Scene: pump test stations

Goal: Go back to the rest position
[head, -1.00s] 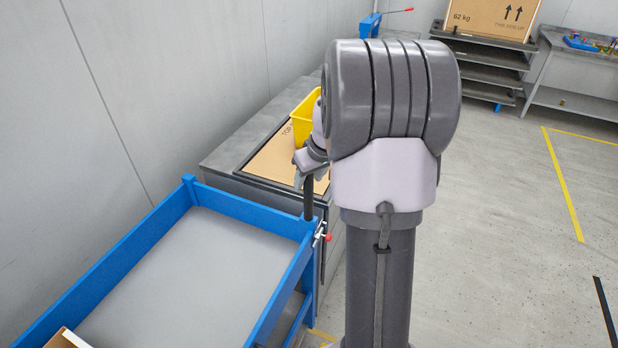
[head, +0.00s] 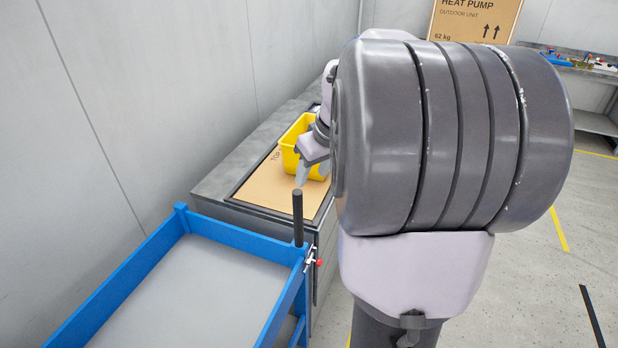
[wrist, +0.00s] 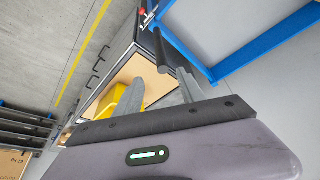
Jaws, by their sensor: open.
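My gripper (head: 313,178) is open and empty in the head view. It hangs just above and behind the black upright post (head: 297,218) at the corner of the blue cart (head: 240,237). Its two spread grey fingers also show in the wrist view (wrist: 158,98), with nothing between them. The dark bar of the post (wrist: 165,48) lies beyond the fingers there. My large grey arm joint hides much of the right side of the head view.
A yellow bin (head: 290,158) stands on a brown cardboard surface (head: 262,190) on the grey bench (head: 212,186), close behind my gripper. A heat pump carton (head: 475,18) is at the back. Open floor lies right, with yellow and black lines.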

